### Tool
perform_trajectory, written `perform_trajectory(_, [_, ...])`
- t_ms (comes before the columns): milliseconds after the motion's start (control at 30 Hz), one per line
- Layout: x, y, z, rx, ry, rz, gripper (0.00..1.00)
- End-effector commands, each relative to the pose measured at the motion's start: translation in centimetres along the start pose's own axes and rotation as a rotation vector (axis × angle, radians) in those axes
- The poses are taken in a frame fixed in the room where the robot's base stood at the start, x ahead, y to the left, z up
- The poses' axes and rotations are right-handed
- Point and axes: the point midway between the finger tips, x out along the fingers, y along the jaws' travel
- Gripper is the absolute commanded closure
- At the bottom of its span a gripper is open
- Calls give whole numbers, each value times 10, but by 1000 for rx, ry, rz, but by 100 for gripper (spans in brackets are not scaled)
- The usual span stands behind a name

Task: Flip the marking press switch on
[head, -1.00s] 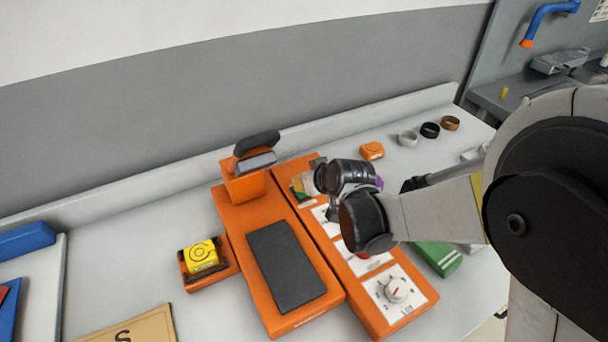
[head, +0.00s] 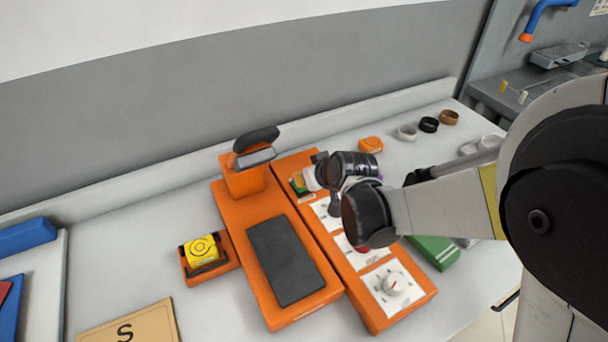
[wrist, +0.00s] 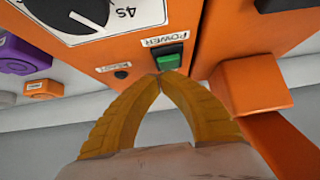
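The marking press (head: 215,210) is an orange machine on the counter, with a dark flat pad and a control strip on its right. In the wrist view its orange panel carries a POWER label above a switch (wrist: 170,58), dark at the top and green below. My gripper (wrist: 162,77) has its two yellow fingers brought together, with nothing visible between them. The tips are at the lower edge of the switch; I cannot tell whether they touch it. In the head view, my wrist partly covers the control strip and hides the fingertips.
A dial (wrist: 100,12) marked 4s is on the panel, with a small dark round part (wrist: 121,74) beside the switch. An orange block (wrist: 250,88) juts out at right. A yellow item in an orange holder (head: 201,250) stands left of the press; a green box (head: 434,250) lies right.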

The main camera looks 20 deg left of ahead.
Motion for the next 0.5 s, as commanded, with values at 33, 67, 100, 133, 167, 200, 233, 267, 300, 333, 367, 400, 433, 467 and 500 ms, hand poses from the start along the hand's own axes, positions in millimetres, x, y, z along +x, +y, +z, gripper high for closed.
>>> perform_trajectory(33, [-1, 0, -1, 0, 0, 0, 100])
perform_trajectory(67, [-2, 0, -2, 0, 0, 0, 100])
perform_trajectory(100, [-4, 0, -5, 0, 0, 0, 100])
perform_trajectory(133, [-5, 1, -8, 0, 0, 1, 100])
perform_trajectory(167, [-8, 1, -11, 1, 0, 1, 100])
perform_trajectory(200, [-12, 1, -17, 1, 0, 2, 100])
perform_trajectory(233, [-15, 2, -22, 2, 0, 2, 100])
perform_trajectory(267, [-19, 2, -28, 2, 0, 3, 100])
perform_trajectory(300, [-24, 3, -36, 3, 0, 3, 100])
perform_trajectory(333, [-28, 4, -42, 3, 0, 4, 100])
perform_trajectory(367, [-35, 4, -41, 4, 0, 4, 100])
perform_trajectory(400, [-45, 4, -42, 5, 0, 4, 100])
perform_trajectory(433, [-52, 4, -43, 5, 0, 4, 100])
perform_trajectory(467, [-59, 4, -44, 5, 0, 4, 100])
perform_trajectory(500, [-68, 4, -46, 5, 0, 5, 100])
